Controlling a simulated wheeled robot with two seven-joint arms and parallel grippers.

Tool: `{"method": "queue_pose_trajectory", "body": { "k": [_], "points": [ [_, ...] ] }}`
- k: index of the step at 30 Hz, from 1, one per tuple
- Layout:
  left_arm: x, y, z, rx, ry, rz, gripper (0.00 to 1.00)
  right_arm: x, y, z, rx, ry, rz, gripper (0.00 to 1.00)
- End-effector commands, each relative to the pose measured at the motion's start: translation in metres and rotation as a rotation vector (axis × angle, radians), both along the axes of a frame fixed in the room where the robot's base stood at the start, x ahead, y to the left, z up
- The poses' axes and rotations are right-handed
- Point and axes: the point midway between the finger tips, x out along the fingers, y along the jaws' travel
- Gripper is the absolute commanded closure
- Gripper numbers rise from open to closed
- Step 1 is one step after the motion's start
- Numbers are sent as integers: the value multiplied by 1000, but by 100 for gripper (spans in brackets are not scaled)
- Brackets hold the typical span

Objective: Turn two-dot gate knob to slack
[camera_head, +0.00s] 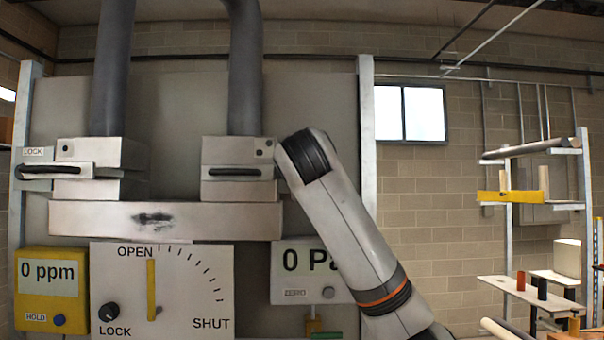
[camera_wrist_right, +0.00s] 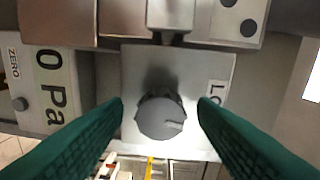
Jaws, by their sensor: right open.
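The two-dot gate box (camera_head: 238,172) stands right of the one-dot gate box in the head view, and its two dots show at the top right of the right wrist view (camera_wrist_right: 237,15). A round dark grey knob (camera_wrist_right: 163,117) sits on a light plate (camera_wrist_right: 140,65) beside that box, with a partly hidden label starting "LO". A pale mark on the knob points right in the wrist view. My right gripper (camera_wrist_right: 162,106) is open, its green fingers on either side of the knob with visible gaps. In the head view my right arm hides the knob and gripper. My left gripper is out of view.
The one-dot gate box (camera_head: 98,172) has a LOCK plate at its left. Below are the OPEN/SHUT dial panel (camera_head: 190,290), a yellow 0 ppm meter (camera_head: 50,290) and a 0 Pa meter (camera_head: 291,283), close to my right arm. Shelving (camera_head: 540,207) stands at the right.

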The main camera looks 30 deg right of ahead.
Motion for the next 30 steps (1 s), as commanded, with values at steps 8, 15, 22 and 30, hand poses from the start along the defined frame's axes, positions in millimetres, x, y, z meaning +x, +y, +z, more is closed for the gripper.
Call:
{"method": "queue_pose_trajectory", "body": {
  "k": [8, 15, 22, 30],
  "points": [
    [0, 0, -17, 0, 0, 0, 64, -28, 19, -1, -3, -5, 3, 47],
    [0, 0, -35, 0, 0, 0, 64, -72, 46, 1, -2, -5, 2, 47],
    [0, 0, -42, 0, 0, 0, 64, -96, 62, 4, 0, -1, 1, 47],
    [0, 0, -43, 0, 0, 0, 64, -101, 65, 5, 0, 1, 0, 47]
  ]
}}
